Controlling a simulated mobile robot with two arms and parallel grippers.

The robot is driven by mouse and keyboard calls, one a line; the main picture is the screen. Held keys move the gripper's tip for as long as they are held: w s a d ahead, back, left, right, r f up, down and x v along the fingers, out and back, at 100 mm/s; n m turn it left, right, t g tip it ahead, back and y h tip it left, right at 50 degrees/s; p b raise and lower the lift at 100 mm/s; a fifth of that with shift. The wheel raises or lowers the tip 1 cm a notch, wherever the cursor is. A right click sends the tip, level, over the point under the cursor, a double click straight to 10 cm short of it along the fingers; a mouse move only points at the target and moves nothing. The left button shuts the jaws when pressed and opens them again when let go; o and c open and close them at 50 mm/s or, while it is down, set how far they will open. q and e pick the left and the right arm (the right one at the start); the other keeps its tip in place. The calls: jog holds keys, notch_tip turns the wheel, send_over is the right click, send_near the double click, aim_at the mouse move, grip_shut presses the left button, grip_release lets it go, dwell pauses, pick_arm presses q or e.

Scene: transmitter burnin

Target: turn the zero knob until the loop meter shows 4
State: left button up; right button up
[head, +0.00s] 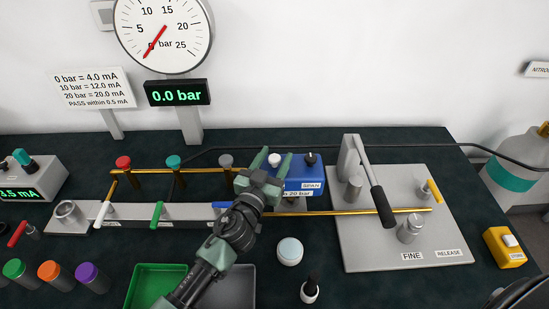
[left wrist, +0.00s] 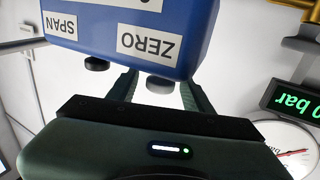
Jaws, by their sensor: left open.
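The blue transmitter (head: 306,176) stands behind the bench's middle, with a SPAN label and a black span knob (head: 310,158). Its pale zero knob (head: 275,160) shows between the fingers of my left gripper (head: 277,158). In the left wrist view, upside down, the zero knob (left wrist: 160,85) by the ZERO label (left wrist: 149,46) lies between the two open fingers; contact cannot be told. The span knob (left wrist: 97,63) is outside them. The loop meter (head: 24,192) at the far left reads 3.5 mA, its left edge cut off. My right gripper is not in view.
A display (head: 177,93) reads 0.0 bar below a round gauge (head: 163,32). A grey manifold (head: 130,218) with coloured valve handles runs left of the transmitter. A pump plate (head: 375,245) with a black-handled lever stands at right. A green tray (head: 150,285) lies in front.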

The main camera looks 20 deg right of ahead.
pick_arm(q)
grip_shut()
